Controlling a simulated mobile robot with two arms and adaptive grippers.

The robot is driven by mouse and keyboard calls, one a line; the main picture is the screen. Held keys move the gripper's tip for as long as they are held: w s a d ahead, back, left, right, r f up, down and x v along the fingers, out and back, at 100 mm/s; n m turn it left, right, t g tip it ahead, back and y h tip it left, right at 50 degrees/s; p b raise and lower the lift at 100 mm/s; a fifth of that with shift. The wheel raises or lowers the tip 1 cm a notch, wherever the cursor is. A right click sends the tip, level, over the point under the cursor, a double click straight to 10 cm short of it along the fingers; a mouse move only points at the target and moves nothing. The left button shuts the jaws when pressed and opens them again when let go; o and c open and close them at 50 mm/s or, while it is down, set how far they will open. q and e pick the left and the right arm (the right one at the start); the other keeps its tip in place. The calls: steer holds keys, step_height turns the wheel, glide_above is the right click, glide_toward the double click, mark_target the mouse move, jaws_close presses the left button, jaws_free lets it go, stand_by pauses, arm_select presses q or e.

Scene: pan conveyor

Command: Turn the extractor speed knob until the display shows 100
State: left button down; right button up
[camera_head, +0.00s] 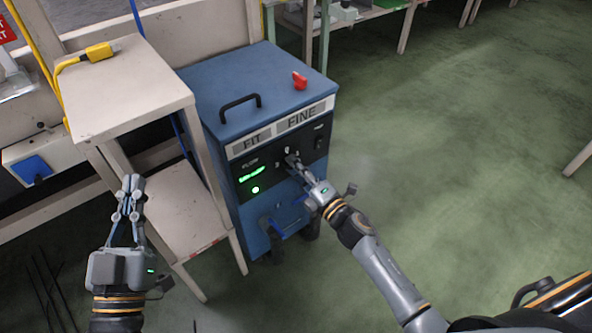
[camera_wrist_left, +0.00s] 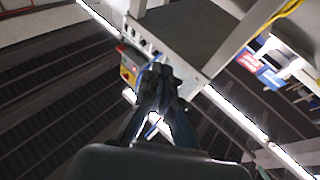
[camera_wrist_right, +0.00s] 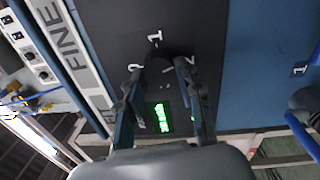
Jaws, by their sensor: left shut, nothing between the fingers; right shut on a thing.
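The blue extractor cabinet (camera_head: 245,85) has a black front panel with a speed knob, mostly hidden by my right gripper (camera_head: 291,160) in the head view. In the right wrist view the dark knob (camera_wrist_right: 157,56) sits among white marks, between the fingertips of my right gripper (camera_wrist_right: 160,66), which is shut on it. The green lit display (camera_head: 252,173) is left of the knob; it also shows in the right wrist view (camera_wrist_right: 162,117), but its digits are too blurred to read surely. My left gripper (camera_head: 132,184) is shut and empty, in front of the beige stand, away from the cabinet.
A beige two-level stand (camera_head: 125,92) is close to the cabinet's left side. A red object (camera_head: 299,80) and a black handle (camera_head: 240,105) are on the cabinet top. A round green light (camera_head: 255,189) is below the display. Green floor is clear to the right.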

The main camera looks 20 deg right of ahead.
arm_select(q)
steer(key=shift+s+r+t, duration=0.2)
steer(key=shift+r+t, duration=0.1)
steer(key=shift+r, duration=0.2)
arm_select(e)
steer(key=shift+f+n, duration=0.1)
steer(key=shift+n, duration=0.3)
steer(key=o, duration=1.1)
steer(key=shift+o, duration=0.2)
steer(key=shift+s, duration=0.1)
steer(key=v, duration=1.1)
steer(key=shift+s+d, duration=0.15)
steer(key=shift+s, duration=0.25)
